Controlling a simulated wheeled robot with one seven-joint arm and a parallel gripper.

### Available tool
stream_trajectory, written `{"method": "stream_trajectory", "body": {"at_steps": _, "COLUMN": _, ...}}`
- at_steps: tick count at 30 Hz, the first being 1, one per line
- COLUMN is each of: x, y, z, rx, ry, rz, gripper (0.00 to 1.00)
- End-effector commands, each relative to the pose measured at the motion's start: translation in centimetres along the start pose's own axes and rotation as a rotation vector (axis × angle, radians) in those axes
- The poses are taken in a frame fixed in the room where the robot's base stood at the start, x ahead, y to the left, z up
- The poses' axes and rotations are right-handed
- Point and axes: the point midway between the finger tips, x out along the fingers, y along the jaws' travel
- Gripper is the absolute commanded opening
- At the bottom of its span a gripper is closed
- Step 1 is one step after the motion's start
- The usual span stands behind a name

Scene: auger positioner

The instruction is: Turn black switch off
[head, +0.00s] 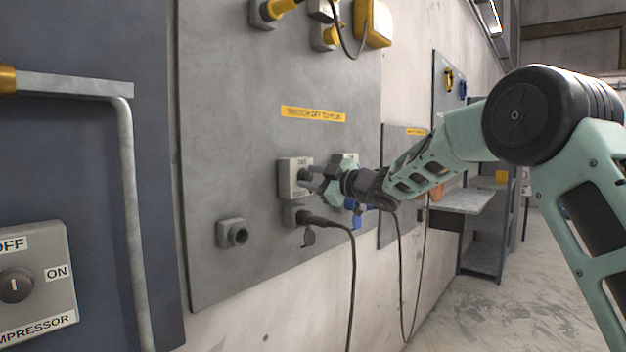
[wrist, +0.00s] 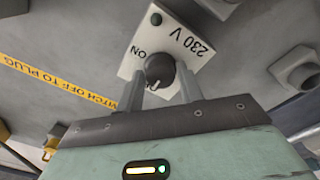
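The black switch (wrist: 160,70) is a round knob on a white box (wrist: 186,38) marked 230 V. In the wrist view an ON label is at the knob's left; another label below it is mostly hidden. A small pale mark shows on the knob's lower edge. In the head view the box (head: 290,172) is on the grey wall panel, and my gripper (head: 313,183) reaches it from the right, partly covering the knob. In the wrist view my gripper (wrist: 160,86) is open, one finger on each side of the knob; I cannot tell whether they touch it.
A black plug (head: 313,220) with a hanging cable sits just below the box. A grey socket (head: 232,233) is to the lower left. A compressor switch box (head: 38,285) and a bent metal handle (head: 128,170) are at the left. Yellow plugs (head: 328,38) are above.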

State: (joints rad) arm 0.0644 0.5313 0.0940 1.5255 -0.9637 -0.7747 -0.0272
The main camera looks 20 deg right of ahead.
Motion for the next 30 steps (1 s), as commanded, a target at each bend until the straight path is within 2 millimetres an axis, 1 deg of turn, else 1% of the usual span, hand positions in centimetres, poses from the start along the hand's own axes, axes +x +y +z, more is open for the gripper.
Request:
{"method": "stream_trajectory", "body": {"at_steps": 10, "x": -0.1, "y": 0.0, "z": 0.0, "rx": 0.001, "ry": 0.0, "rz": -0.001, "gripper": 0.52}}
{"method": "stream_trajectory", "body": {"at_steps": 14, "x": -1.1, "y": 0.0, "z": 0.0, "rx": 0.0, "ry": 0.001, "rz": 0.0, "gripper": 0.52}}
{"method": "stream_trajectory", "body": {"at_steps": 17, "x": -2.7, "y": -0.1, "z": 0.1, "rx": -0.001, "ry": -0.001, "rz": 0.0, "gripper": 0.52}}
{"method": "stream_trajectory", "body": {"at_steps": 30, "x": -12.9, "y": 0.1, "z": 0.1, "rx": -0.001, "ry": -0.003, "rz": 0.003, "gripper": 0.52}}
